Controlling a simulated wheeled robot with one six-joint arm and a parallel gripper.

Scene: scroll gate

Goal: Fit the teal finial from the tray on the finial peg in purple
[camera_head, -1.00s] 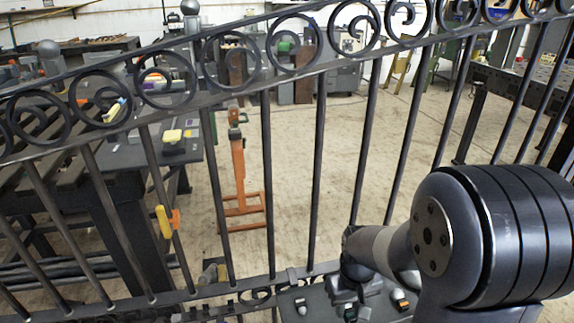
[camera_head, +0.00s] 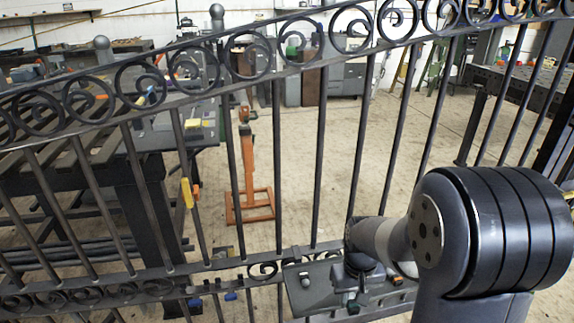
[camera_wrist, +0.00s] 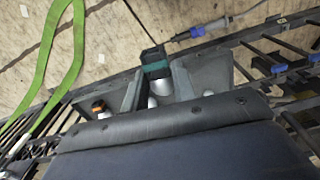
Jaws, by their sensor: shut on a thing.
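The grey tray (camera_head: 298,296) shows low in the head view, in front of the gate's bottom rail, and its grey compartments (camera_wrist: 205,78) also show in the wrist view. My gripper (camera_head: 358,285) is low over the tray, its fingers small and dark. It is shut on the teal finial (camera_head: 352,308), which also shows in the wrist view (camera_wrist: 156,69) as a teal band under a dark end, with silver below. Whether it touches the tray I cannot tell. I cannot pick out a purple peg; small blue parts (camera_head: 231,296) sit along the gate's lower rail.
The black scroll gate (camera_head: 320,150) spans the head view, with upright bars. A yellow tag (camera_head: 187,192) hangs on a bar. An orange stand (camera_head: 249,165) is beyond the gate. An orange-banded finial (camera_wrist: 99,106) sits in the tray. A green strap (camera_wrist: 62,75) lies left in the wrist view.

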